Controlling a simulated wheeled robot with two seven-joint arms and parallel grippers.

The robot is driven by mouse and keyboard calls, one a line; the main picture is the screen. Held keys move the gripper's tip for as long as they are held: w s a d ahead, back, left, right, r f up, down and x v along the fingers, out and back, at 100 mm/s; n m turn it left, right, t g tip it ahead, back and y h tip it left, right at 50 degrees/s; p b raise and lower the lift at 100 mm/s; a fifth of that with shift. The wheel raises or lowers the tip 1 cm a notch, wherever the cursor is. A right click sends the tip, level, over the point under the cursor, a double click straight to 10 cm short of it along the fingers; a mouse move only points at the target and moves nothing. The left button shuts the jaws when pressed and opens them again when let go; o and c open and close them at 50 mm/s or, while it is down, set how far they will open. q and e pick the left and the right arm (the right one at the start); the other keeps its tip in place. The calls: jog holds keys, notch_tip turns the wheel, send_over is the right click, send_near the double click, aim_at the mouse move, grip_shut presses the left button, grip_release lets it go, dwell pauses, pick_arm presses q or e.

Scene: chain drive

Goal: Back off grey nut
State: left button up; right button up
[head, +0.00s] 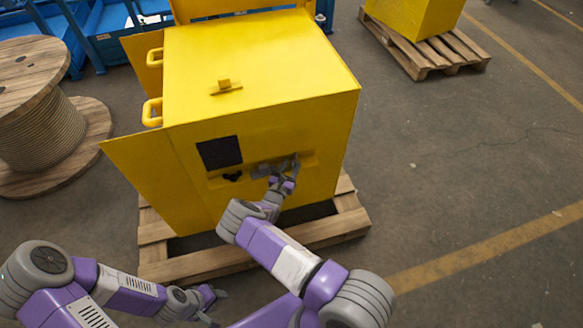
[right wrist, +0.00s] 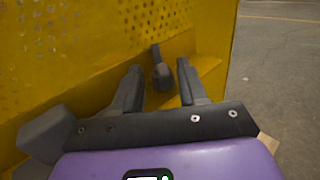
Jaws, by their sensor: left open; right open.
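The yellow machine housing (head: 262,105) stands with its front face towards me. In the right wrist view a dark grey stemmed piece (right wrist: 162,75), perhaps the grey nut, sticks out above a yellow ledge (right wrist: 205,75). My right gripper (right wrist: 159,67) is open, its two fingers pointing at this piece, one on either side in the picture; I cannot tell whether they touch it. In the head view my right gripper (head: 284,166) is at the housing's front and partly hides the grey parts there. My left gripper (head: 212,299) is open and empty, low in front of the pallet.
A grey block (right wrist: 45,133) lies left of the right gripper. A black winged part (head: 232,177) sits below the dark square opening (head: 219,152). The housing stands on a wooden pallet (head: 340,228).

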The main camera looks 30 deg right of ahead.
jog(key=shift+w+d, duration=0.2)
jog(key=shift+d, duration=0.05)
